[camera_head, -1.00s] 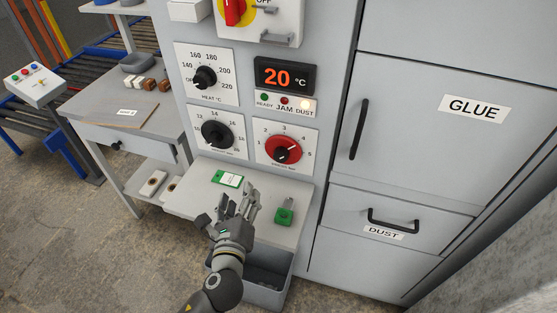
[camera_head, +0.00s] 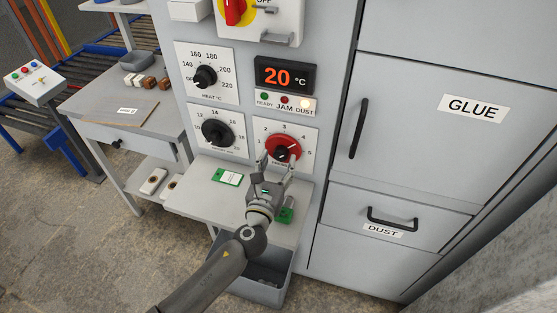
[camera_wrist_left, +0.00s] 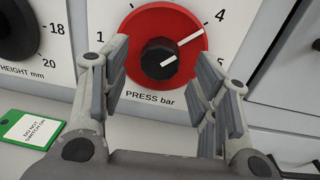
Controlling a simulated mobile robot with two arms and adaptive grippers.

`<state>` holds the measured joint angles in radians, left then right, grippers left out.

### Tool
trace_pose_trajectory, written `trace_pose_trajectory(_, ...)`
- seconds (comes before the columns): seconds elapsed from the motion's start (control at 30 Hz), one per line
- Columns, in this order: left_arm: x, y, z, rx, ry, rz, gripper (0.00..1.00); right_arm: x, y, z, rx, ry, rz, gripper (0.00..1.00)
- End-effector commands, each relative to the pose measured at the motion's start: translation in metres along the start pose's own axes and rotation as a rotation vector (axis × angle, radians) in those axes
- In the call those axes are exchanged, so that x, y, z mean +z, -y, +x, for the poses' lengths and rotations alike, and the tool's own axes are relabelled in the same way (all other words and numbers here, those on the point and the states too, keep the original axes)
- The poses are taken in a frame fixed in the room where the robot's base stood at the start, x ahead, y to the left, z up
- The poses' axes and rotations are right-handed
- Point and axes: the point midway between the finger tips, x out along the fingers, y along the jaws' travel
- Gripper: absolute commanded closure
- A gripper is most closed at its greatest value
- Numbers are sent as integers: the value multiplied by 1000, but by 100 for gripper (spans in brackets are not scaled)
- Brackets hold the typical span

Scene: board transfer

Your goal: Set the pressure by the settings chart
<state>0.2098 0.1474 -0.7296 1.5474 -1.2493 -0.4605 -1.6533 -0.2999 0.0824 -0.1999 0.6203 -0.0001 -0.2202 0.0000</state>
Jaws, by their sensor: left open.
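The pressure dial (camera_head: 283,147) is a red disc on a white plate marked PRESS bar, and it also shows in the left wrist view (camera_wrist_left: 140,35). Its black knob (camera_wrist_left: 160,58) carries a white pointer that points up and right, close to the 4. My left gripper (camera_head: 275,160) is open and empty in front of the dial's lower part. In the left wrist view its fingers (camera_wrist_left: 163,85) stand either side of the knob, and I see no contact. I cannot make out a settings chart. My right gripper is not in view.
A green DO NOT SWITCH ON card (camera_head: 228,177) lies on the shelf (camera_head: 195,198). A green object (camera_head: 286,215) sits there, partly behind my gripper. The height dial (camera_head: 217,133) and heat dial (camera_head: 205,76) are left of the pressure dial. The display (camera_head: 285,75) reads 20 °C; the DUST lamp glows.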

Motion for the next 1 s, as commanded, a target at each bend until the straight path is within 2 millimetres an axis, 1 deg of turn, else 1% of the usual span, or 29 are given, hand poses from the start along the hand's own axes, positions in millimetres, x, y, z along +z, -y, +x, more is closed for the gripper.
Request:
trace_pose_trajectory(0.03,0,0,5,0,0,0,45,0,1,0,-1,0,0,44)
trace_pose_trajectory(0.17,0,0,12,0,0,0,45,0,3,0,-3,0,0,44)
trace_pose_trajectory(0.47,0,0,14,0,-1,-1,45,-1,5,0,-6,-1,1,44)
trace_pose_trajectory(0.57,0,0,14,0,-1,-1,55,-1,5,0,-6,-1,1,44)
trace_pose_trajectory(0.83,0,0,13,0,-1,-1,90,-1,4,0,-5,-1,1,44)
trace_pose_trajectory(1.0,0,0,13,0,-1,-8,91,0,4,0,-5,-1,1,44)
